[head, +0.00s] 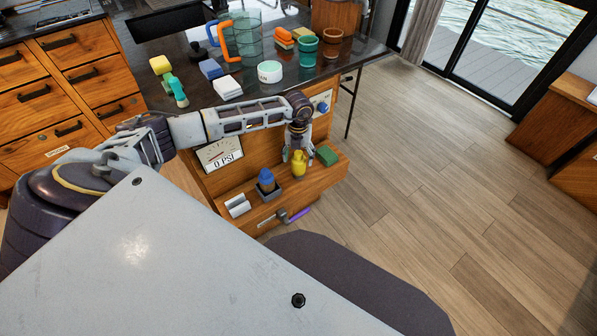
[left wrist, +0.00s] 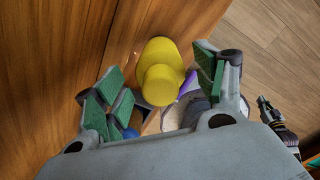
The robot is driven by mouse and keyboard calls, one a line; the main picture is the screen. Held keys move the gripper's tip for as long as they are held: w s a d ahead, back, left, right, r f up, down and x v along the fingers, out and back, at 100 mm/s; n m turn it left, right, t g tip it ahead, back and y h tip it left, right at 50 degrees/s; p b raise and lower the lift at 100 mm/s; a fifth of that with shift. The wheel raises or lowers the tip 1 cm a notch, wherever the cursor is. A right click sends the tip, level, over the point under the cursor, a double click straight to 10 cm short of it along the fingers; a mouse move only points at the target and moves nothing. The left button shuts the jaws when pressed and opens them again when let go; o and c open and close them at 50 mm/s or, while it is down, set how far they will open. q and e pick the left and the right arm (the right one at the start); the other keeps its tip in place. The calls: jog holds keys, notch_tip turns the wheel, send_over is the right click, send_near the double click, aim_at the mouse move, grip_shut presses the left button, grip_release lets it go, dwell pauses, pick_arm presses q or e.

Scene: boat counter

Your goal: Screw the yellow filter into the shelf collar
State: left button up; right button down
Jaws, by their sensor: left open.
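The yellow filter (head: 299,166) stands upright at the wooden shelf (head: 325,177) on the cabinet front, below my left gripper (head: 298,153). In the left wrist view the yellow filter (left wrist: 160,75) is between the green-padded fingers of my left gripper (left wrist: 160,70). The fingers are open, with a gap on both sides. I cannot make out the collar; the filter's lower end is hidden in the wrist view, so I cannot tell whether it sits in a collar.
A blue filter-like piece (head: 266,179) sits in a dark square holder (head: 270,194) left of the yellow filter. White cylinders (head: 237,206), a green block (head: 327,155) and a purple handle (head: 298,215) are close by. The counter above holds cups and blocks.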

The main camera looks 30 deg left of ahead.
pick_arm(q)
jog(key=shift+n, duration=1.7)
pick_arm(e)
jog(key=shift+s+f, duration=0.15)
jog(key=shift+s, duration=0.45)
jog(key=shift+s+f, duration=0.15)
jog(key=shift+s, duration=0.4)
jog(key=shift+w, duration=0.1)
pick_arm(q)
jog(key=c, duration=0.9)
jog(key=shift+o, duration=0.2)
pick_arm(e)
jog(key=shift+w+r, duration=0.3)
jog(key=shift+w, duration=0.65)
pick_arm(q)
jog(key=shift+m, duration=0.4)
pick_arm(e)
jog(key=shift+s, duration=0.1)
